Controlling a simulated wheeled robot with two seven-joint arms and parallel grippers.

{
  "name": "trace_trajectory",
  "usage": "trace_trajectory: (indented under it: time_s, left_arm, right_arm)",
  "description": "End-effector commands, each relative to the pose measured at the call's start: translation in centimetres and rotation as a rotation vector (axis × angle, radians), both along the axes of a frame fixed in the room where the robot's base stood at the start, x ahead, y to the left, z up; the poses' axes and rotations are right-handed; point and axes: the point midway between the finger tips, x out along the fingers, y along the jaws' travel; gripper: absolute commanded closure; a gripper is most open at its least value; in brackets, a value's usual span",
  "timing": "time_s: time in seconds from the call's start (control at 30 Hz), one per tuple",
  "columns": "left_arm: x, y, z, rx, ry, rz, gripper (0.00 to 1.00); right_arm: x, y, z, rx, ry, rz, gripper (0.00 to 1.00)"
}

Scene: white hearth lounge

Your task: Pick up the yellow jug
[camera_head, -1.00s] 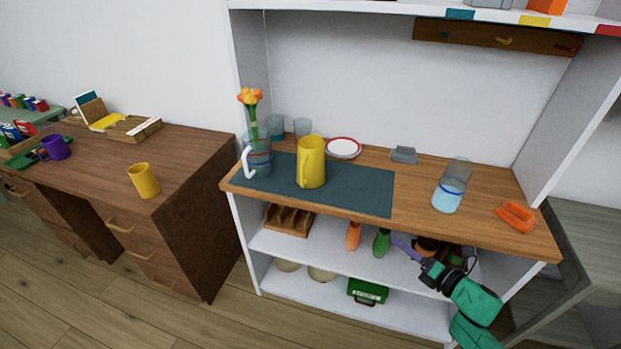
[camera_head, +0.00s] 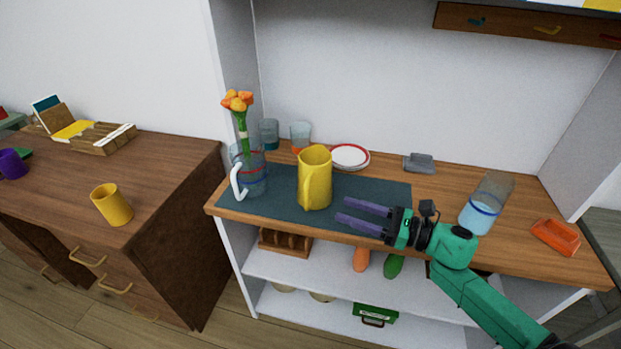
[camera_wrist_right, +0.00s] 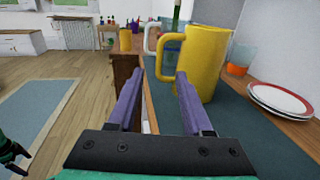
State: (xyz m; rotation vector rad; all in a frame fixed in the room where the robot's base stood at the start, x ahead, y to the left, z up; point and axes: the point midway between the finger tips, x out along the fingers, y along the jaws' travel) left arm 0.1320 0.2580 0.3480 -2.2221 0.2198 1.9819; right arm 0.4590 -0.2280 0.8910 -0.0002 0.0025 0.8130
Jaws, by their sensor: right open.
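The yellow jug (camera_head: 317,178) stands upright on the dark mat (camera_head: 380,193) on the wooden shelf top, its handle toward the front. In the right wrist view the yellow jug (camera_wrist_right: 208,62) stands ahead and slightly right, with its handle (camera_wrist_right: 168,58) toward the left. My right gripper (camera_head: 342,212) is open and empty, to the right of and in front of the jug, its purple fingers pointing left at it. In the right wrist view the gripper (camera_wrist_right: 156,82) has its fingers apart, with the handle seen beyond the gap; I see no contact.
A glass pitcher with orange flowers (camera_head: 250,177) stands close left of the jug. Behind are two glasses (camera_head: 300,138) and a plate (camera_head: 350,157). A blue-banded glass container (camera_head: 482,214) and orange tray (camera_head: 556,236) stand right. A yellow mug (camera_head: 111,205) is on the desk.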

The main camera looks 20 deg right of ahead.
Motion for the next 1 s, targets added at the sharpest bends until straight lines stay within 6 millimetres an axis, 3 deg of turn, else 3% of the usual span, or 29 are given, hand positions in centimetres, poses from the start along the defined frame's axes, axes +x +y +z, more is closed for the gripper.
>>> trace_trajectory:
  time_s: [0.1,0.23,0.6,0.83,0.87,0.9,1.0]
  left_arm:
    - [-2.1,0.0,0.7,0.001,0.033,0.0,0.0]
    - [-3.2,0.1,1.1,0.003,0.052,-0.001,0.0]
    - [-1.1,0.0,3.2,0.0,0.016,-0.001,0.0]
    - [-1.1,0.0,3.1,0.001,0.017,-0.001,0.0]
    - [-1.2,0.0,3.1,0.001,0.018,-0.001,0.0]
    - [-1.2,0.0,3.1,0.001,0.019,-0.001,0.0]
    - [-1.4,0.1,3.0,0.001,0.022,-0.001,0.0]
  right_arm:
    - [2.3,2.2,0.5,0.001,-0.005,-0.001,0.5]
    - [4.0,4.0,0.4,0.003,-0.001,-0.002,0.5]
    - [7.9,7.8,0.0,0.003,0.0,-0.003,0.5]
    - [8.2,8.2,-0.4,0.001,0.001,-0.003,0.5]
    - [8.2,8.2,-0.4,0.001,0.001,-0.003,0.54]
    - [8.2,8.2,-0.4,0.001,0.001,-0.003,0.69]
    - [8.2,8.2,-0.4,0.001,0.001,-0.003,1.0]
